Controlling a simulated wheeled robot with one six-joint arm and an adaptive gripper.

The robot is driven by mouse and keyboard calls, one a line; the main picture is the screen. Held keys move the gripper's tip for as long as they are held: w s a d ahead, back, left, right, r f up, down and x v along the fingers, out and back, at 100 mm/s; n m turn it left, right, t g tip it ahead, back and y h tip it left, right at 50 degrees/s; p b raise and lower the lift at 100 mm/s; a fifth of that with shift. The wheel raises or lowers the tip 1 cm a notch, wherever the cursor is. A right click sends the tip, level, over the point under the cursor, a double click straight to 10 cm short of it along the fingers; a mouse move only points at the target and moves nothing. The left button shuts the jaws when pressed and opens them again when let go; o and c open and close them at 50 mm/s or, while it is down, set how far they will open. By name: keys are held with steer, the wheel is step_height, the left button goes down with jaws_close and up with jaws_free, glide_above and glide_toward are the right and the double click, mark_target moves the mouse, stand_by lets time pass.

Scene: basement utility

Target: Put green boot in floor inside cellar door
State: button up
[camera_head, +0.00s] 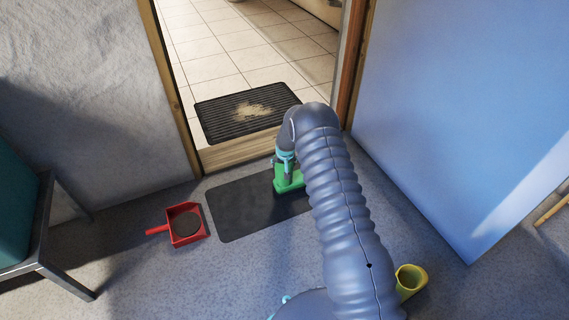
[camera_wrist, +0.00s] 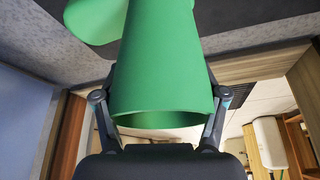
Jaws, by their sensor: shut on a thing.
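The green boot (camera_head: 289,181) is in my gripper (camera_head: 286,164), at the dark flat mat on the near side of the doorway. Whether the boot touches the mat is not clear. In the wrist view the boot (camera_wrist: 165,65) fills the middle, its open top toward the camera and its toe at the upper left. The gripper fingers (camera_wrist: 163,98) are shut on the two sides of its shaft. The open doorway has a wooden threshold (camera_head: 236,152), and a pale tiled floor (camera_head: 245,50) lies beyond it. My arm hides the mat's right part.
A black ribbed mat (camera_head: 212,112) with a sandy patch lies just past the threshold. The blue door (camera_head: 460,110) stands at the right. A red dustpan (camera_head: 185,222) lies left of the dark flat mat (camera_head: 235,222). A yellow hollow thing (camera_head: 410,279) stands beside my arm.

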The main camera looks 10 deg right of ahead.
steer(key=shift+f, duration=0.1)
steer(key=o, duration=1.9)
